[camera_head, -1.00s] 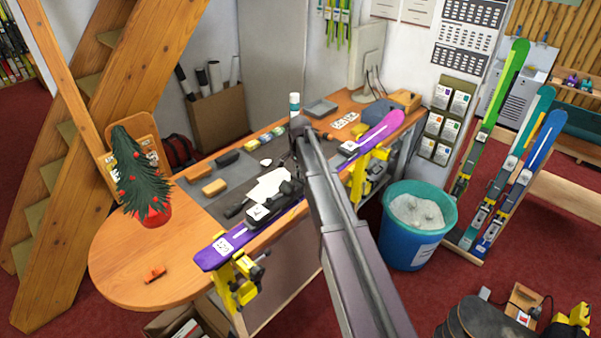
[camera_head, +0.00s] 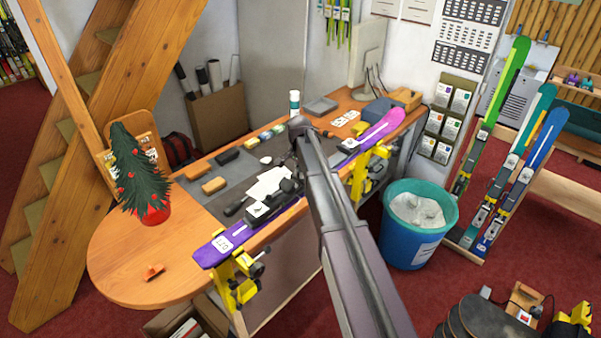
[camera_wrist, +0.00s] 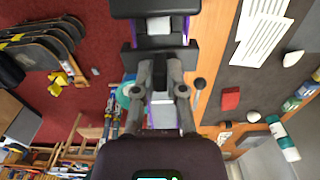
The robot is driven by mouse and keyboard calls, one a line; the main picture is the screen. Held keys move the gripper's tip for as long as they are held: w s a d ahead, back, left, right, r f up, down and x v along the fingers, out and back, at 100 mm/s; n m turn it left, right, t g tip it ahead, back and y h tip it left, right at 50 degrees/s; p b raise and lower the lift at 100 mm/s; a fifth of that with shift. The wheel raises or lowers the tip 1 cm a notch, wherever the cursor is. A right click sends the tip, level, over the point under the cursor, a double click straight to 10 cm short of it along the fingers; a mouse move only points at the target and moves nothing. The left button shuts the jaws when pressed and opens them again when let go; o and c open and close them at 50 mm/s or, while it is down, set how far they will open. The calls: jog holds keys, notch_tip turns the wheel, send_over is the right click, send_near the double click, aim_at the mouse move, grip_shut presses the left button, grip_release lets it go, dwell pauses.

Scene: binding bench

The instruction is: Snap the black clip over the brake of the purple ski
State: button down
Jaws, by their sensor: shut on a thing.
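The purple ski (camera_head: 226,246) lies base down along the bench's front edge, its tip (camera_head: 382,122) to the right. Dark binding parts (camera_head: 258,214) sit on it. In the wrist view, purple ski edges (camera_wrist: 187,25) show beside a black binding block (camera_wrist: 155,8). My gripper (camera_wrist: 160,73) is over the ski, its grey fingers closed on a dark cross-piece, which looks like the black clip (camera_wrist: 131,62). Whether the clip touches the ski cannot be told. The brake is not clearly visible. My arm hides much of the gripper area in the head view.
Yellow vises (camera_head: 238,284) hold the ski at the bench (camera_head: 125,255). A small tree (camera_head: 132,170) stands at the left end. Papers (camera_head: 268,184) lie beside the ski. A teal bin (camera_head: 392,238) stands right of the bench.

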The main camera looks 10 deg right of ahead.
jog(key=shift+f+b, duration=1.35)
jog(key=shift+f, duration=0.1)
dwell(0.4)
jog(key=c, duration=0.6)
grip_release()
jog(key=o, duration=0.5)
jog(key=shift+c, duration=0.2)
jog(key=shift+r, duration=0.15)
jog(key=shift+r+p, duration=4.95)
jog(key=shift+p, duration=0.15)
